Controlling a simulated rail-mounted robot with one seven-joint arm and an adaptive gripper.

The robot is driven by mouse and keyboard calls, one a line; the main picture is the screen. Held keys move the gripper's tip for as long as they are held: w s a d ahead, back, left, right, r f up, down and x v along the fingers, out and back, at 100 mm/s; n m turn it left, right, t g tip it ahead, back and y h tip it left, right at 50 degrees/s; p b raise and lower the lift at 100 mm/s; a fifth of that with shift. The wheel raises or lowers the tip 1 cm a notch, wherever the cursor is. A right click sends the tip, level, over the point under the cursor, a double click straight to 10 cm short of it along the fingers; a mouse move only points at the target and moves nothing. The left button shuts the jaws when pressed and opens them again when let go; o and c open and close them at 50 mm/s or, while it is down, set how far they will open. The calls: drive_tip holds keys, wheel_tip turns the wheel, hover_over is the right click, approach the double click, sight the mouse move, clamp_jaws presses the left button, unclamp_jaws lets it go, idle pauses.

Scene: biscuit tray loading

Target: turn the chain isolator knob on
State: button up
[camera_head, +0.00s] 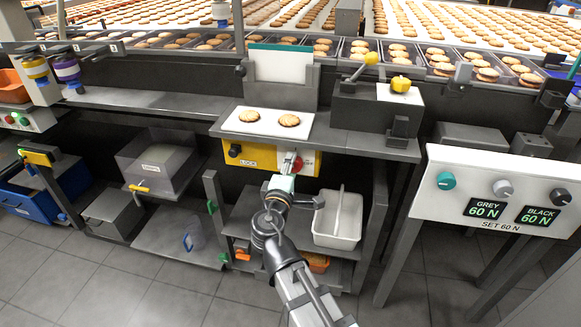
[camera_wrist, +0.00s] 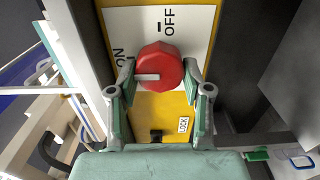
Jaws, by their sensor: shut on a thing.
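The chain isolator knob (camera_wrist: 160,60) is red with a white pointer bar, on a white plate (camera_wrist: 195,20) marked ON and OFF. In the wrist view the pointer lies toward the left, on the ON side, and OFF is at the top right. My gripper (camera_wrist: 158,78) is shut on the knob, one finger on each side. A finger partly hides the ON label. In the head view the knob (camera_head: 297,163) shows at the yellow panel (camera_head: 262,156) under the counter, with my gripper (camera_head: 288,168) at it.
A lock fitting (camera_head: 235,151) sits left on the yellow panel. A white bin (camera_head: 337,220) stands on the shelf to the right of my arm. A control panel (camera_head: 500,190) is at the right.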

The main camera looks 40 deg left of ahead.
drive_tip(key=o, duration=1.1)
drive_tip(key=shift+w, duration=0.1)
drive_tip(key=shift+o, duration=0.2)
drive_tip(key=v, duration=0.7)
drive_tip(key=shift+s, duration=0.3)
drive_tip(key=shift+d, duration=0.15)
